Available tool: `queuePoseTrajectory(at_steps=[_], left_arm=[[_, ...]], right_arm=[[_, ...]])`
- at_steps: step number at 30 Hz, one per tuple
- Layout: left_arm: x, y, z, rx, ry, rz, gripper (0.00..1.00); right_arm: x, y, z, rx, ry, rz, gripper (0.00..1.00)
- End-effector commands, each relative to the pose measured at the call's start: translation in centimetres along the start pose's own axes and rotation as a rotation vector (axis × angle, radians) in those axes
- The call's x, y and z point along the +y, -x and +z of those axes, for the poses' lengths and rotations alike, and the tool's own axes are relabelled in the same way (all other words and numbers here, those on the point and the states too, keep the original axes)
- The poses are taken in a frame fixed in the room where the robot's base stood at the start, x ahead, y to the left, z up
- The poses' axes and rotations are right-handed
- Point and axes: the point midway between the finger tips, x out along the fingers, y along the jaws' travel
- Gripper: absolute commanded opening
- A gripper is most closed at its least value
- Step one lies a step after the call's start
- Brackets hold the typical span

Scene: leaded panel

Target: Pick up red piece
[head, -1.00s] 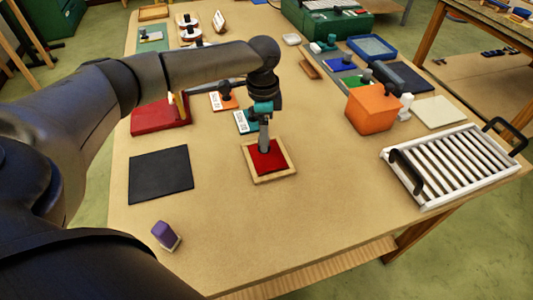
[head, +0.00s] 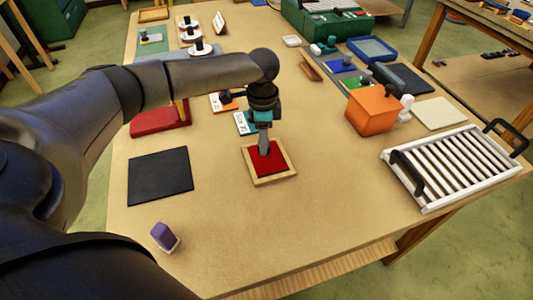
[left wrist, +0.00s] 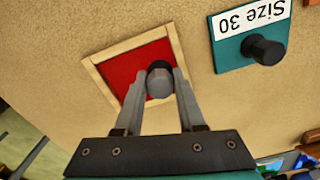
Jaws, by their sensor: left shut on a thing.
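The red piece (head: 262,163) is a flat red square with a dark knob. It lies inside a light wooden frame (head: 272,179) on the table, and it also shows in the left wrist view (left wrist: 121,73). My left gripper (head: 264,149) comes down over it from above. In the left wrist view its fingers (left wrist: 160,82) are shut on the dark knob (left wrist: 159,68), one on each side. The red still appears within the frame; I cannot tell whether it is raised at all. My right gripper is not in view.
A teal piece labelled "Size 30" (left wrist: 231,55) with a black knob lies close by. A black mat (head: 160,176) is left of the frame, and a purple block (head: 163,236) is nearer. An orange box (head: 373,111) and a white slatted rack (head: 455,166) stand right. The front middle table is clear.

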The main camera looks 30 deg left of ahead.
Motion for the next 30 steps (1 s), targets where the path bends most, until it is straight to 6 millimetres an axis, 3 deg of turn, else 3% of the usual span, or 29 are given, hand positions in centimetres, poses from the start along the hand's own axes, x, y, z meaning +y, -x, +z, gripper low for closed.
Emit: queuePoseTrajectory(at_steps=[3,13,17,20,30], left_arm=[[0.0,0.0,0.0,0.000,0.000,0.000,0.00],[-0.1,0.2,0.0,0.002,0.000,-0.001,0.00],[-0.1,1.6,-0.1,0.003,0.000,-0.002,0.00],[-0.1,3.6,-0.1,0.004,-0.001,-0.004,0.00],[-0.1,13.3,-0.1,0.005,-0.001,-0.004,0.00]], right_arm=[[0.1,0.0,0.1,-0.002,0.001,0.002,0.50],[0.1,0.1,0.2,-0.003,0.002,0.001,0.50],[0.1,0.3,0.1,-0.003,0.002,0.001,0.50],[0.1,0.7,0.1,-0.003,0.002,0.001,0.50],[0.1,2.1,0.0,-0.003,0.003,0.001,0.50]])
